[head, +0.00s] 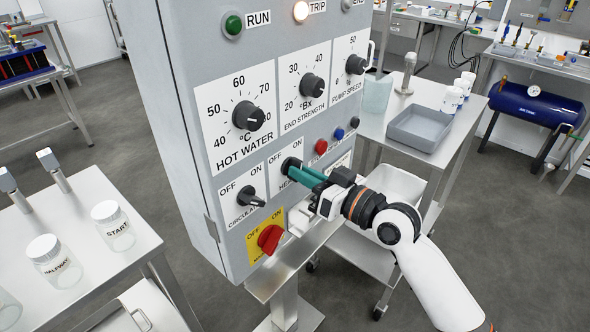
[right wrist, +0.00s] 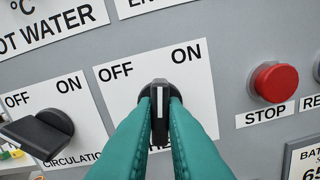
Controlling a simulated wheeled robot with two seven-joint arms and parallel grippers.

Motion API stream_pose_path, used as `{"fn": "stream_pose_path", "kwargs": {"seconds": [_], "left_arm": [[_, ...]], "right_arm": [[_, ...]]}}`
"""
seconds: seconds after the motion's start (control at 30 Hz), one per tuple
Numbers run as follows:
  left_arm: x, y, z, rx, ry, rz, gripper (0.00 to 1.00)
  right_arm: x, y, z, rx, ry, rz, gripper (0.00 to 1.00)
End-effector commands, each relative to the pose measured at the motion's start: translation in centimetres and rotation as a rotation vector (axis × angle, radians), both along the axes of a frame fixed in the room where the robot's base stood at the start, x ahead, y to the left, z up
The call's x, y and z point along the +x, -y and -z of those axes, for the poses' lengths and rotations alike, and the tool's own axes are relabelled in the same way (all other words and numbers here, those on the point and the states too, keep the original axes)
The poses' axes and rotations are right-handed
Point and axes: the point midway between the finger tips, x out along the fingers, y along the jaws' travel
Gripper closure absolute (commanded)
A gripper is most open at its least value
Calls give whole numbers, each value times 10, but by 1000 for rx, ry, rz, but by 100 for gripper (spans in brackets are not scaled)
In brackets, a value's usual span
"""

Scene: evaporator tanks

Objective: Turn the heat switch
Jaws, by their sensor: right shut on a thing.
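The heat switch (right wrist: 160,95) is a black rotary knob on a white plate marked OFF and ON, in the middle of the right wrist view. Its white line points roughly straight up in that view, between the two words. The teal fingers of my right gripper (right wrist: 160,112) are shut on the knob from both sides. The fingers cover most of the label below it. In the head view my right gripper (head: 306,174) reaches the panel from the right, and the switch (head: 290,165) is partly hidden behind the fingers. My left gripper is not in view.
Beside it are the circulation switch (head: 250,197), a red STOP button (right wrist: 273,82) and a red main switch (head: 270,239). Dials sit above on the grey panel (head: 185,90). The TRIP lamp (head: 300,11) glows. A table with labelled jars (head: 113,225) stands left.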

Motion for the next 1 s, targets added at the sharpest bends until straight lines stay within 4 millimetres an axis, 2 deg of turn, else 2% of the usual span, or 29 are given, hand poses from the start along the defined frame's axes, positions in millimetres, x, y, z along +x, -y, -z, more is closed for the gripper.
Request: {"fn": "stream_pose_path", "kwargs": {"seconds": [0.27, 0.57, 0.8, 1.0], "left_arm": [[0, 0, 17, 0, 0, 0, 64], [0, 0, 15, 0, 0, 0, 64], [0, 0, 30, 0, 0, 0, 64], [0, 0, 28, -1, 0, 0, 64]], "right_arm": [[0, 1, 3, -92, 123, 0, 100], [0, 0, 1, -108, 145, 0, 100], [0, 0, 3, -199, 270, 0, 100], [0, 0, 1, -214, 289, 0, 100]]}}
